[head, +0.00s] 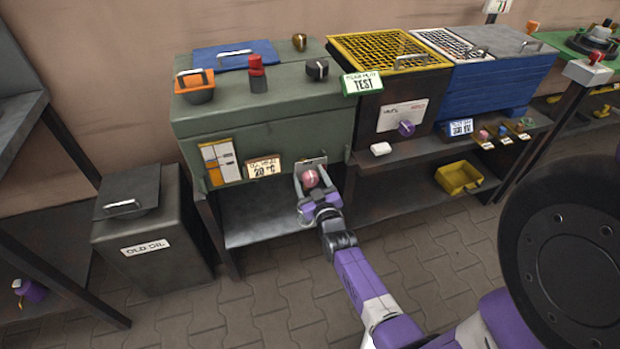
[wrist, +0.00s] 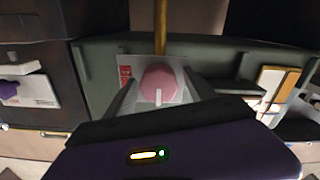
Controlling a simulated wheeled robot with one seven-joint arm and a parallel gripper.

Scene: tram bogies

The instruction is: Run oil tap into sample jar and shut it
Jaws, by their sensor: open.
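A pink knob (head: 310,178) with a white mark, which looks like the oil tap, is on the front of the green tank (head: 262,128). In the wrist view the pink knob (wrist: 158,80) sits in front of a pale plate, with a brass-coloured pipe (wrist: 160,28) running from it to the top edge. My gripper (head: 308,188) is open at the knob, one finger showing on each side of it in the wrist view; I cannot tell whether they touch it. I cannot make out a sample jar; the space below the tap is partly hidden by my gripper.
A white-and-orange panel (head: 219,163) and an oil heat sign (head: 264,168) are left of the tap. A shelf (head: 262,218) lies below the tank. An old oil bin (head: 155,238) stands left. A purple knob (head: 406,128) and a yellow tray (head: 459,178) are right.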

